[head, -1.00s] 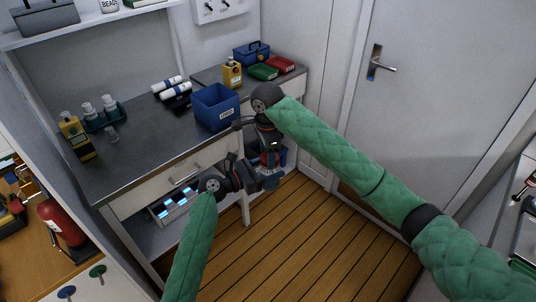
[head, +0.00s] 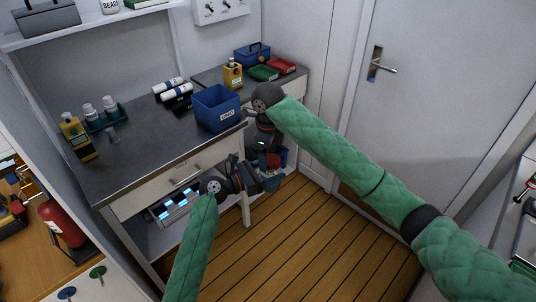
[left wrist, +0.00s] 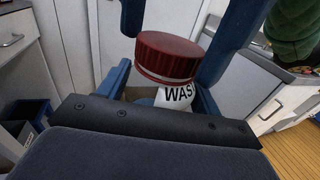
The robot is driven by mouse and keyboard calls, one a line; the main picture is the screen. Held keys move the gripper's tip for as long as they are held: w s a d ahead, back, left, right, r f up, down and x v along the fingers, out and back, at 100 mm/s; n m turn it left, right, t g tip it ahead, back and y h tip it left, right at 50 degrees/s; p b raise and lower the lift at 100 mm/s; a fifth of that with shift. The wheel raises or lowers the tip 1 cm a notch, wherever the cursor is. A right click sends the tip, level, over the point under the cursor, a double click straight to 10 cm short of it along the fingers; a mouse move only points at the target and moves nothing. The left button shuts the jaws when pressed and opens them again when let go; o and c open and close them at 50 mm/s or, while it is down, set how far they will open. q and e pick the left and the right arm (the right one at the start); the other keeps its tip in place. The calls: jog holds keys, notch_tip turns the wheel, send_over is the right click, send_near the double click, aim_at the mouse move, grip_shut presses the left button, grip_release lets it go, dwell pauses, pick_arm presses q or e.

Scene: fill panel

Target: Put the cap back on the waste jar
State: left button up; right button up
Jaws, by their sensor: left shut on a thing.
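The waste jar (left wrist: 178,92) shows in the left wrist view with part of a "WAS" label. A dark red cap (left wrist: 168,58) sits over its mouth, directly above the label; I cannot tell whether it is fully seated. My left gripper (head: 268,178) is shut on the jar, one blue finger on each side below the cap. My right gripper (head: 266,150) comes down from above. Its two blue fingers flank the cap in the left wrist view; whether they press on it is unclear. In the head view, the cap (head: 271,161) is small and partly hidden.
A blue labelled bin (head: 216,108) stands at the counter's (head: 130,150) front edge, just above my grippers. A drawer (head: 178,180) and a lower shelf are left of them. The wooden floor (head: 300,230) is clear. A white door (head: 430,100) stands at the right.

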jog(key=shift+r, duration=2.15)
jog(key=shift+c, duration=0.3)
